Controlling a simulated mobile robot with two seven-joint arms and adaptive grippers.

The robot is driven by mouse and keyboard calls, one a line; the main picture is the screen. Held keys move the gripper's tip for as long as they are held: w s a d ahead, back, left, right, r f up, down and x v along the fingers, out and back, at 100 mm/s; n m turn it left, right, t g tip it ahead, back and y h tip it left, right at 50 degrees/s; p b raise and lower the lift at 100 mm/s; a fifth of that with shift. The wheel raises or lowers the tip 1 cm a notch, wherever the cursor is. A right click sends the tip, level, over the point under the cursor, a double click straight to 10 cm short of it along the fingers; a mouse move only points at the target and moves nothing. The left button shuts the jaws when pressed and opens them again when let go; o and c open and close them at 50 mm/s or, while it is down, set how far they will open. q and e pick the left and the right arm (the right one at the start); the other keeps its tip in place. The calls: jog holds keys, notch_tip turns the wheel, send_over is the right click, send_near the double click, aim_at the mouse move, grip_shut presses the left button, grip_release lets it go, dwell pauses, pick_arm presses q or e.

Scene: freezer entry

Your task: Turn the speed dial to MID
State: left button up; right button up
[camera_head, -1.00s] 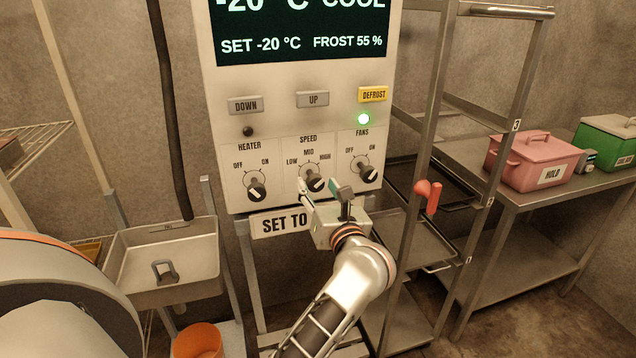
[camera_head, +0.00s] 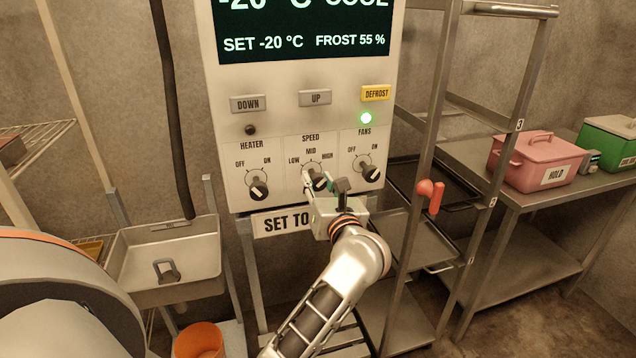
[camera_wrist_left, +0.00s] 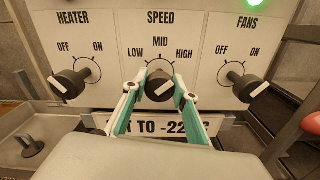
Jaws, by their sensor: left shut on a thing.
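The speed dial (camera_wrist_left: 160,87) is a dark round knob with a white stripe, below the labels LOW, MID and HIGH on the white control panel (camera_head: 230,150). In the left wrist view its stripe slants up to the right, roughly toward HIGH. It also shows in the head view (camera_head: 318,181), partly hidden by the fingers. My left gripper (camera_head: 323,184) is shut on the dial, with one green-lined finger on each side of it in the left wrist view (camera_wrist_left: 158,92). My right gripper is not in view.
The heater dial (camera_head: 258,189) and fans dial (camera_head: 370,174) flank the speed dial closely. A SET TO sign (camera_head: 283,224) hangs just below. A sink-like tray (camera_head: 165,260) is at the left.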

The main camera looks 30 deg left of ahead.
pick_arm(q)
jog(key=n+b, duration=0.2)
jog(key=b, duration=0.1)
jog(key=f+n+b, duration=0.1)
jog(key=n+b, duration=0.2)
jog(key=b, duration=0.1)
jog(key=shift+n+b, duration=0.5)
jog(key=shift+n, duration=0.1)
jog(key=shift+r+n+b, duration=0.1)
jog(key=shift+n+b, duration=0.9)
jog(key=shift+n, duration=0.3)
jog(key=shift+r+n+b, duration=0.2)
jog(key=shift+n+b, duration=0.2)
jog(key=shift+b, duration=0.15)
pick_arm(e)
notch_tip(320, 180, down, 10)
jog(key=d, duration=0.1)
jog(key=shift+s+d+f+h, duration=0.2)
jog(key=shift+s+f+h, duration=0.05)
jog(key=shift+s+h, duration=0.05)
pick_arm(q)
jog(key=shift+r, duration=0.1)
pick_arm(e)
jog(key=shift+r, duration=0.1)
